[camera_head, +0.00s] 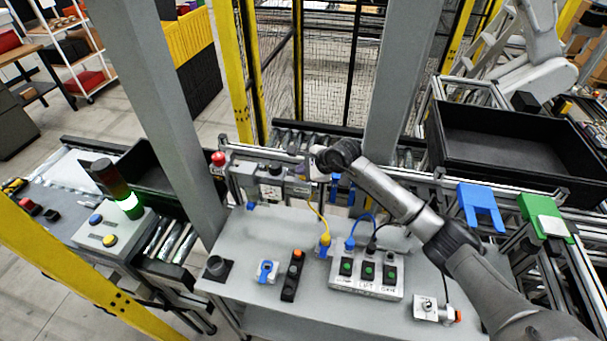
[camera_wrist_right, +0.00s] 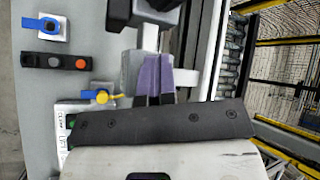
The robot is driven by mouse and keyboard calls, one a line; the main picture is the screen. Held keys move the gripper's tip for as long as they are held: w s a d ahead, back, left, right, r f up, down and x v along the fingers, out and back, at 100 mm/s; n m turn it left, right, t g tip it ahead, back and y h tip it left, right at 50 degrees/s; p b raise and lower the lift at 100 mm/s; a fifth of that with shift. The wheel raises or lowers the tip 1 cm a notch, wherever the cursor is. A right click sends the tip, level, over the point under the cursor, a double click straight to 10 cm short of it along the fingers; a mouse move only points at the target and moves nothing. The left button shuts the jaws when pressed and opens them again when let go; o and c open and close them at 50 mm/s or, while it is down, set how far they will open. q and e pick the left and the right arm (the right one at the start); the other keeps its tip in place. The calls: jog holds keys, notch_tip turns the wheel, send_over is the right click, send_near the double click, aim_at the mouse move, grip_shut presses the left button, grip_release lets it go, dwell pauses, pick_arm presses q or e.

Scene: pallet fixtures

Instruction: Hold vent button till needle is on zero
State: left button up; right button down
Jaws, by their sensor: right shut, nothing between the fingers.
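My right gripper (camera_head: 316,164) reaches in from the right to the grey valve unit (camera_head: 268,180) on the back rail. In the right wrist view its purple fingers (camera_wrist_right: 155,66) are together, with nothing held between them. Their tips are at or just in front of a grey block (camera_wrist_right: 131,68) of that unit. I cannot tell whether they touch it. The vent button and the gauge needle cannot be made out; the gripper and fingers may cover the button. My left gripper is not in view.
A grey bench (camera_head: 258,309) stands below, with a three-switch box (camera_head: 365,290), a blue-handled valve (camera_head: 266,271) and a black strip with an orange button (camera_head: 292,275). Yellow and blue hoses hang near my right forearm. A grey post (camera_head: 402,75) stands behind the arm.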

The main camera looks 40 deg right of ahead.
aim_at(303, 177)
jog(key=shift+r, duration=0.45)
jog(key=shift+r+p, duration=0.35)
jog(key=shift+r, duration=0.05)
jog(key=shift+r, duration=0.1)
jog(key=shift+r, duration=0.45)
jog(key=shift+r+p, duration=1.15)
jog(key=shift+r, duration=0.85)
